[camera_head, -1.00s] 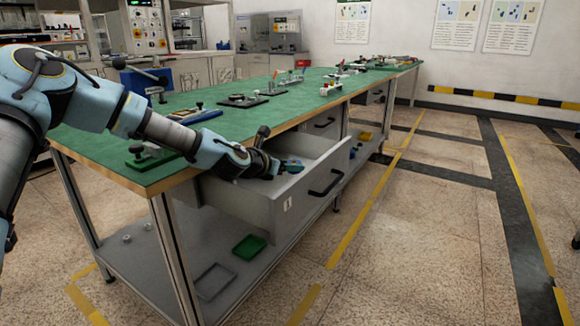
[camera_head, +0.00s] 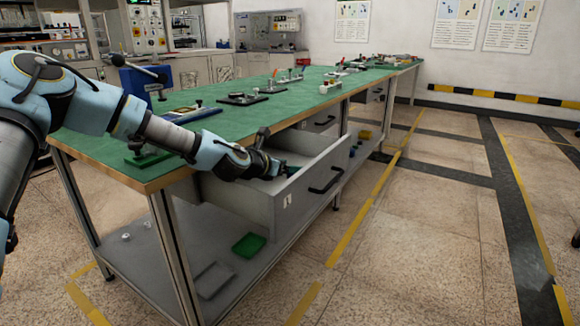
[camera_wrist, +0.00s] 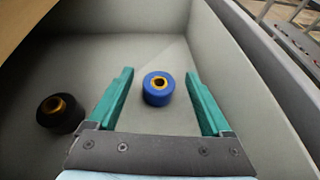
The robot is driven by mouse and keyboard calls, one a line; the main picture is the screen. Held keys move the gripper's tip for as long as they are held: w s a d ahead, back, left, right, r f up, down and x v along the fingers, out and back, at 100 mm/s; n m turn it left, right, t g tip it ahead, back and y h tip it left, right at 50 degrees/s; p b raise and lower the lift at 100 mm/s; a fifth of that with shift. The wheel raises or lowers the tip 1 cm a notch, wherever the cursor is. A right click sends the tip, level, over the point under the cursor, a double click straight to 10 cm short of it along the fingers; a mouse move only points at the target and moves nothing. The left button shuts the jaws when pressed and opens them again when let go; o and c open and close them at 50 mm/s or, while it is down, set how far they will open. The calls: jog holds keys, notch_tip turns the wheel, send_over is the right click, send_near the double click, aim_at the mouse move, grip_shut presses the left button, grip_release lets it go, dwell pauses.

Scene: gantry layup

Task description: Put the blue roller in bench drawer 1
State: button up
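The blue roller (camera_wrist: 157,98), with an orange-yellow hub, stands on the floor of the open drawer marked 1 (camera_head: 312,203), as the wrist view shows. My gripper (camera_wrist: 159,74) is inside the drawer with its teal fingers spread, one on each side of the roller. Gaps show between the roller and both fingers, so it is not gripped. In the head view my gripper (camera_head: 289,169) reaches over the drawer's side, and the front wall and wrist hide most of the fingers and the roller.
A black roller (camera_wrist: 58,114) with an orange hub lies in the same drawer, left of my gripper. The green bench top (camera_head: 240,118) overhangs the drawer. A green tray (camera_head: 249,245) sits on the lower shelf. The floor right of the drawer is clear.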

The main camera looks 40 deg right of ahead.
jog(key=shift+r+p, duration=0.3)
jog(key=shift+r, duration=0.25)
jog(key=v, duration=1.2)
jog(key=shift+p, duration=0.3)
